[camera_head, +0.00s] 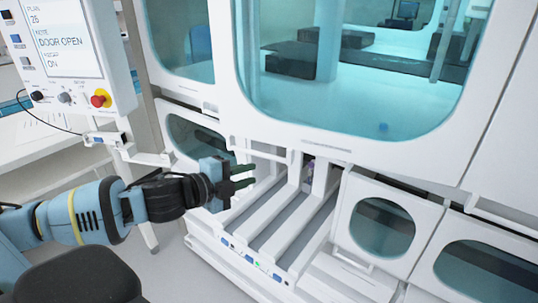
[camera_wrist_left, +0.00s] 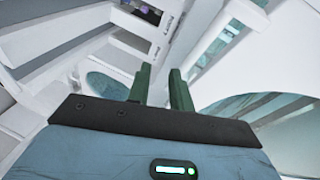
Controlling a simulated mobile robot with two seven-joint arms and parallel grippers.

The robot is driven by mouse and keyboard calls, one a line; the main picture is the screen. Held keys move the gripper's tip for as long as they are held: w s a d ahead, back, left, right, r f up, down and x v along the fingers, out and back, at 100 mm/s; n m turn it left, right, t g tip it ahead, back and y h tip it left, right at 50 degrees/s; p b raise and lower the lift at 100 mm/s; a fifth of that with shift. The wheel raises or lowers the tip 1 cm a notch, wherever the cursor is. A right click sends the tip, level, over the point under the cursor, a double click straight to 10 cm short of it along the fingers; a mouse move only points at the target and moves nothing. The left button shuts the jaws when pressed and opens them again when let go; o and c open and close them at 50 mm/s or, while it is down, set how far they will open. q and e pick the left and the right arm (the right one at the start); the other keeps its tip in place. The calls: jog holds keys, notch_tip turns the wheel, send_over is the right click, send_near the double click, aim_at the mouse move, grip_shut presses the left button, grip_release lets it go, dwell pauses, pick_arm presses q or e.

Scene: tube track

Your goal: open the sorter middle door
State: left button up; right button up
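The white sorter (camera_head: 225,225) has a row of low doors with tinted windows. Its middle bay is uncovered and shows several sloping white lanes (camera_head: 275,210). A white door with a rounded teal window (camera_head: 382,228) stands at the right of this opening and looks swung open; its hinge is not clear. My left gripper (camera_head: 243,176) is in front of the bay's left side, with its two dark green fingers apart and nothing between them. The wrist view shows the same open fingers (camera_wrist_left: 160,88). The gripper looks clear of the door. My right gripper is not in view.
A control panel (camera_head: 67,42) at upper left reads "DOOR OPEN". Large teal windows (camera_head: 350,110) are above the bay. A left low door (camera_head: 196,137) and a right low door (camera_head: 490,272) look closed. A small purplish item (camera_head: 309,170) is far back in the bay.

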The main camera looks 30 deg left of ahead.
aim_at(259, 155)
pick_arm(q)
jog(key=r, duration=0.2)
jog(key=r+m, duration=0.1)
jog(key=shift+w+a+r+t, duration=0.25)
jog(key=shift+a+r+t, duration=0.05)
jog(key=shift+a, duration=0.1)
jog(key=shift+w, duration=0.15)
jog(key=shift+w+d+f, duration=0.1)
jog(key=shift+w, duration=0.6)
jog(key=shift+x, duration=3.1)
jog(key=shift+d+f, duration=0.1)
grip_shut()
